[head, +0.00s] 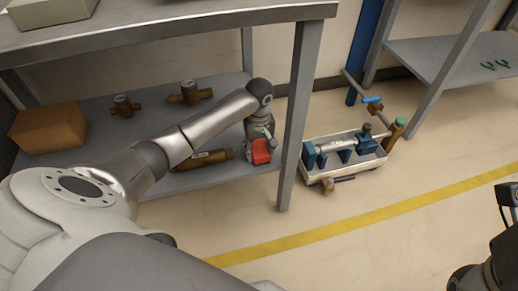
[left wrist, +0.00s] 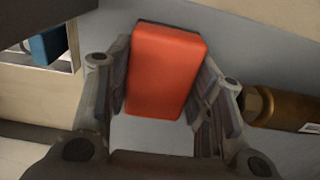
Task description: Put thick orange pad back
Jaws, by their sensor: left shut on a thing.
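The thick orange pad (head: 261,151) is a small orange-red block. My left gripper (head: 262,143) reaches in over the lower shelf (head: 225,179) of the workbench and is shut on the pad. In the left wrist view the pad (left wrist: 166,70) sits between both fingers of the left gripper (left wrist: 163,95), with grey shelf surface behind it. I cannot tell whether the pad touches the shelf.
A brass cylinder (head: 205,159) lies beside the pad on the shelf; it also shows in the wrist view (left wrist: 284,108). Two brass fittings (head: 190,92) and a cardboard box (head: 48,128) are farther left. A table leg (head: 299,115) stands just right. A test fixture (head: 343,158) is on the floor.

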